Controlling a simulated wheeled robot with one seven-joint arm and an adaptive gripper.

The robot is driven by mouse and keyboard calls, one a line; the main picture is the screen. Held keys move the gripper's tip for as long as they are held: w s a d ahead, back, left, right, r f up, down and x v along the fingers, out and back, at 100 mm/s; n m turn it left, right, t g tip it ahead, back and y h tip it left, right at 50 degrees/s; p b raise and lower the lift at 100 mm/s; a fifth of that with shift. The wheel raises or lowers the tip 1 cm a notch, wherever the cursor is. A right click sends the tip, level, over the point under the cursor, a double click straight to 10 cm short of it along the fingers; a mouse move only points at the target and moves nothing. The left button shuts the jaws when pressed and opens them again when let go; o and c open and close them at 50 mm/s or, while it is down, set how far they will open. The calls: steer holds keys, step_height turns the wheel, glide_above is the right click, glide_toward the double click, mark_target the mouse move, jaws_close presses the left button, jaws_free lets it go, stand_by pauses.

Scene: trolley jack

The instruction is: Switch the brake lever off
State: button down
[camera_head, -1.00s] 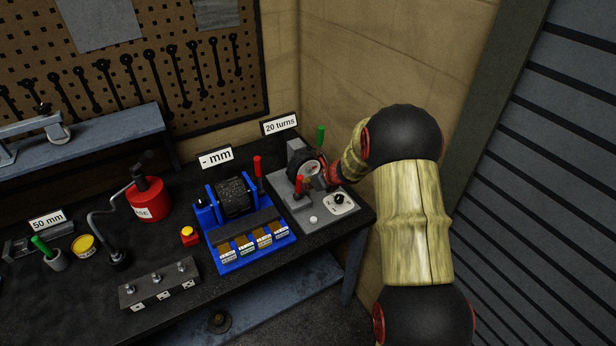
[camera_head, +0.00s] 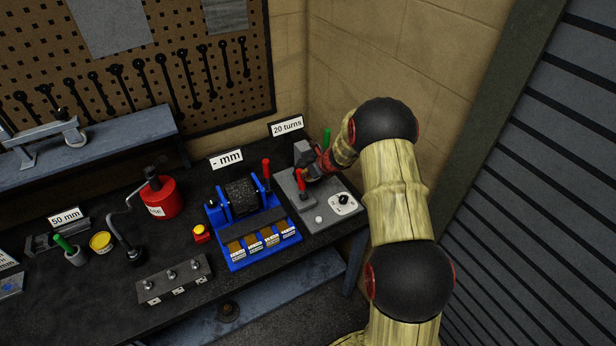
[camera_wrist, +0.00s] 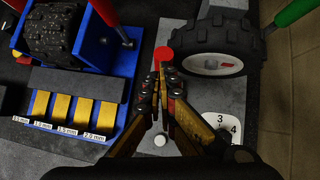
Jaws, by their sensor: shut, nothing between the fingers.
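A grey plate unit (camera_head: 322,222) stands at the right end of the bench. It carries a red-handled lever (camera_head: 301,181), a green-handled lever (camera_head: 326,138) at the back and a dark wheel. In the wrist view the wheel (camera_wrist: 215,62) shows at upper right, the red lever's round knob (camera_wrist: 163,53) at upper middle and part of the green handle (camera_wrist: 295,12) at the corner. No label tells which lever is the brake. My gripper (camera_wrist: 166,73) is shut and empty, its tips right by the red knob; contact cannot be told. In the head view my gripper (camera_head: 316,168) largely hides the wheel.
A numbered dial (camera_head: 343,203) and a white button (camera_head: 318,219) sit on the plate. Left of it is a blue device (camera_head: 240,262) with another red lever (camera_head: 266,170). A wall rises close behind. A red can (camera_head: 163,198) stands farther left.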

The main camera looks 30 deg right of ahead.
steer(key=shift+w, duration=0.4)
stand_by(0.3)
